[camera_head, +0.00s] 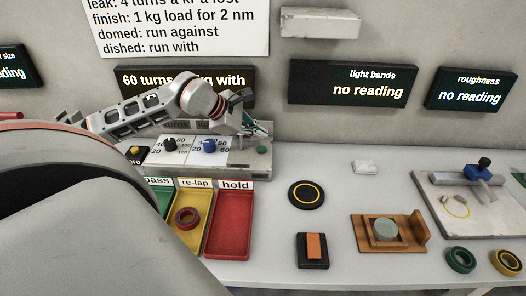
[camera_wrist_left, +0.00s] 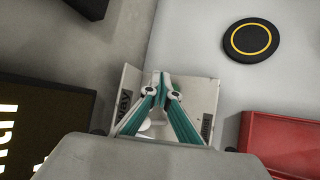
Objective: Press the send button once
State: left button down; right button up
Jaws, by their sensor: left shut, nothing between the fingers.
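A grey control box (camera_head: 235,170) stands against the wall at the back, with a black knob (camera_head: 170,145) and a blue knob (camera_head: 209,146) on its dials. A small green button (camera_head: 262,149) is at its right end; I cannot read a send label on it. My left gripper (camera_head: 249,128) is shut and empty, above the back right part of the box. In the left wrist view the teal fingers (camera_wrist_left: 161,78) meet over the box (camera_wrist_left: 130,82), hiding part of its top. I cannot tell whether they touch it. My right gripper is not in view.
Green, yellow and red trays (camera_head: 231,222) lie in front of the box; the yellow holds a ring (camera_head: 186,218). A black disc (camera_head: 306,195), an orange-topped block (camera_head: 313,247) and a wooden fixture (camera_head: 372,246) stand to the right. Dark displays (camera_head: 352,83) hang on the wall.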

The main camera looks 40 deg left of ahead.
aim_at(262, 149)
pick_arm(q)
jog(key=shift+f, duration=0.8)
jog(key=shift+f+b, duration=0.3)
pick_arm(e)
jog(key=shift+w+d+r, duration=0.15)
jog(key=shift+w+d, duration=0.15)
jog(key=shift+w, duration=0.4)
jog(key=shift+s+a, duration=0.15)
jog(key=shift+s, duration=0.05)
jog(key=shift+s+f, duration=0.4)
pick_arm(q)
jog(key=shift+f, duration=0.1)
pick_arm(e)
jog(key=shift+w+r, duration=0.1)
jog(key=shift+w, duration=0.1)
